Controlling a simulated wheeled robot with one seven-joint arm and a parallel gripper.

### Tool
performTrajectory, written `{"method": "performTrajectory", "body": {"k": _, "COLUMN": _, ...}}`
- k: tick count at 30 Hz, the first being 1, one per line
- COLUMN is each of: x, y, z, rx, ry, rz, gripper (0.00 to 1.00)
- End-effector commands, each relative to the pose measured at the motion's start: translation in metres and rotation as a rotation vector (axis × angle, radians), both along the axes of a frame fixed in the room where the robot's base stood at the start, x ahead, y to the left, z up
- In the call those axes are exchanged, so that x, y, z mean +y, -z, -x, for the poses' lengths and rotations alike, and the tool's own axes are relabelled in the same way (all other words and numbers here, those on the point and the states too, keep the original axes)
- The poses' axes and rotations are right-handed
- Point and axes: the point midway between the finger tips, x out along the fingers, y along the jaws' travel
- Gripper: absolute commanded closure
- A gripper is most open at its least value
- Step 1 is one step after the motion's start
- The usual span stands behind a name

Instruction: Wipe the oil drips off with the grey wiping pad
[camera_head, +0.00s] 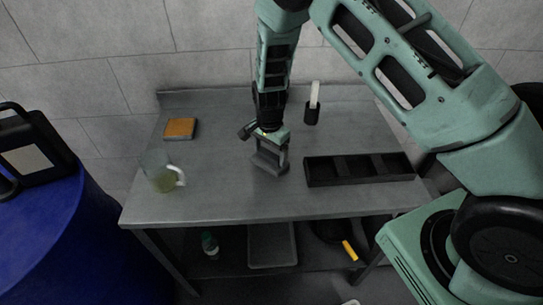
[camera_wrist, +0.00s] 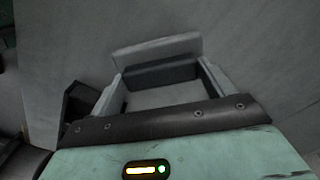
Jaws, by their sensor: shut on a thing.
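My gripper (camera_head: 270,154) points down over the middle of the grey metal bench (camera_head: 225,195). It is shut on the grey wiping pad (camera_head: 268,164), which sits low between the fingers, at or just above the bench top; I cannot tell whether it touches. In the wrist view my gripper (camera_wrist: 158,72) has a finger on each side, with the grey pad (camera_wrist: 157,48) across the far end. I cannot make out any oil drips on the bench in either view. The gripper and pad hide the surface directly beneath.
A glass jug (camera_head: 160,174) with yellowish liquid stands at the left, an orange-topped block (camera_head: 181,128) behind it. A black compartment tray (camera_head: 360,183) lies at the right. A black cup (camera_head: 312,115) holds a white-handled item at the back. The bench's front middle is clear.

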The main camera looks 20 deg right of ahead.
Motion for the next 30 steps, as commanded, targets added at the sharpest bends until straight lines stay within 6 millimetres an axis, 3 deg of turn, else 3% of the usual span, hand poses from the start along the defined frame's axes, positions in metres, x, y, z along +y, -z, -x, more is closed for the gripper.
{"method": "performTrajectory", "body": {"k": 6, "x": -0.005, "y": -0.001, "z": -0.014, "rx": 0.001, "ry": 0.000, "rz": 0.000, "gripper": 0.48}}
{"method": "performTrajectory", "body": {"k": 13, "x": -0.005, "y": 0.002, "z": -0.015, "rx": 0.000, "ry": -0.001, "rz": 0.000, "gripper": 0.48}}
{"method": "performTrajectory", "body": {"k": 30, "x": 0.008, "y": 0.007, "z": 0.025, "rx": 0.008, "ry": -0.002, "rz": 0.000, "gripper": 0.48}}
